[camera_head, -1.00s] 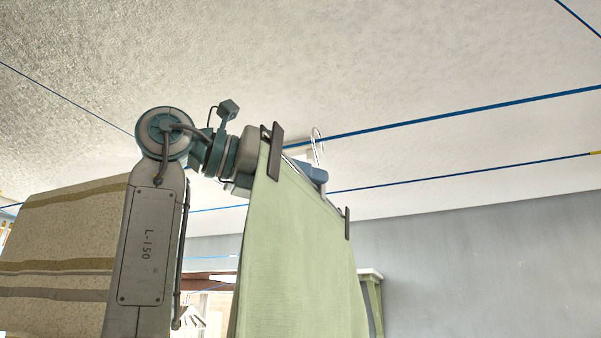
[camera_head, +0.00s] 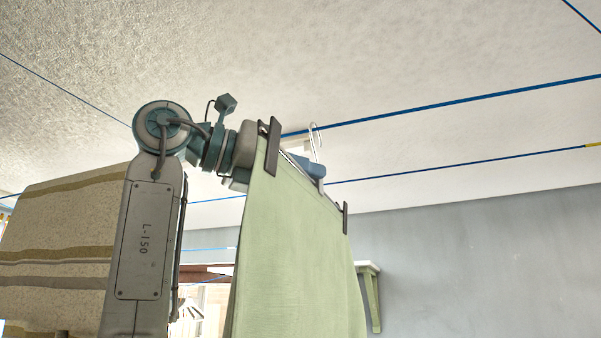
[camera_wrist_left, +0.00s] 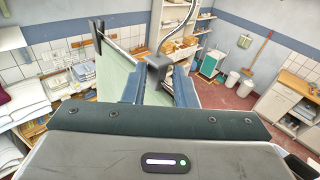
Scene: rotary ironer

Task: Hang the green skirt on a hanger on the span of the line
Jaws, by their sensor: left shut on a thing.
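The green skirt (camera_head: 300,255) hangs from the clips of a hanger, whose metal hook (camera_head: 316,138) points up. My left gripper (camera_head: 311,168) is shut on the middle of the hanger, mostly hidden behind the skirt. In the left wrist view its fingers (camera_wrist_left: 158,78) close on a dark block below the hook (camera_wrist_left: 180,32), with the skirt (camera_wrist_left: 115,75) to the left. The thick blue line (camera_head: 450,105) crosses behind the hook in the picture, the hook's top showing just above it. I cannot tell whether they touch. My right gripper is out of view.
Further blue lines (camera_head: 480,163) run below and behind. A beige striped cloth (camera_head: 60,240) hangs at the left behind my arm. A small shelf bracket (camera_head: 371,290) is on the grey wall at right. The space right of the skirt is clear.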

